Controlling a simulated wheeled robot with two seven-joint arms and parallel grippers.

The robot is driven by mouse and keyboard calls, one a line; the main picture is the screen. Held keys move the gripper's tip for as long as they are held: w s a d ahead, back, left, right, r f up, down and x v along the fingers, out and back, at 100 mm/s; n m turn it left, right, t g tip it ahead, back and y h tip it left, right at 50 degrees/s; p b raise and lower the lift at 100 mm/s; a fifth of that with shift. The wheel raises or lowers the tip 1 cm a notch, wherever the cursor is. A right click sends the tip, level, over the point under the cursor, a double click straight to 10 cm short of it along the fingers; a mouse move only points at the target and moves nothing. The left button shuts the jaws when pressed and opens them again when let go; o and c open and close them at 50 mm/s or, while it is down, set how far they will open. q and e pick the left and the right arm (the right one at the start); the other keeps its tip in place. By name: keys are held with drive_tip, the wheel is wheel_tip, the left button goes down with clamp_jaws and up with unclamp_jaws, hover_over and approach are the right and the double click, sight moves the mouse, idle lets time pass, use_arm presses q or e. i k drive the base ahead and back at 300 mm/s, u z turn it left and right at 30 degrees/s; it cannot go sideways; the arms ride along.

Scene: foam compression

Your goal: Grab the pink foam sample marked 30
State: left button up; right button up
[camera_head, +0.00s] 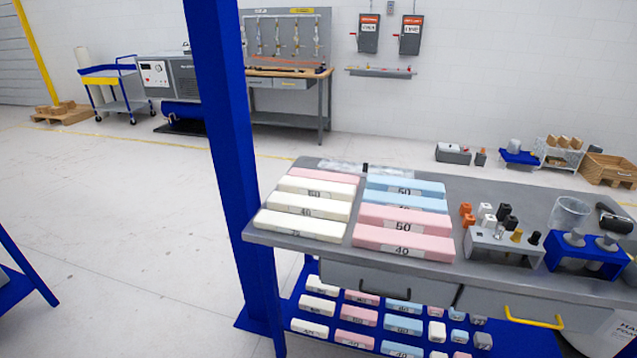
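Three pink foam blocks lie on the grey table top (500,190). The nearest pink block (385,238) has a label that looks like 40. The pink block behind it (380,213) reads 50. Another pink block (325,175) lies at the back of the left column, behind the cream blocks, and its label is hidden. Smaller pink blocks (358,316) lie on the lower blue shelf, with labels too small to read surely. I cannot make out a 30 on any pink block. Neither of my grippers is in view.
Cream blocks (300,226) and blue blocks (405,187) lie beside the pink ones. A blue post (225,130) rises at the table's left edge. A grey fixture (503,245), a blue rack (587,257) and a clear beaker (568,213) stand at the right.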

sight(300, 173)
drive_tip(key=u, duration=1.35)
drive_tip(key=i, duration=3.35)
drive_tip(key=z, duration=3.75)
drive_tip(key=i, duration=0.5)
drive_tip(key=z, duration=0.1)
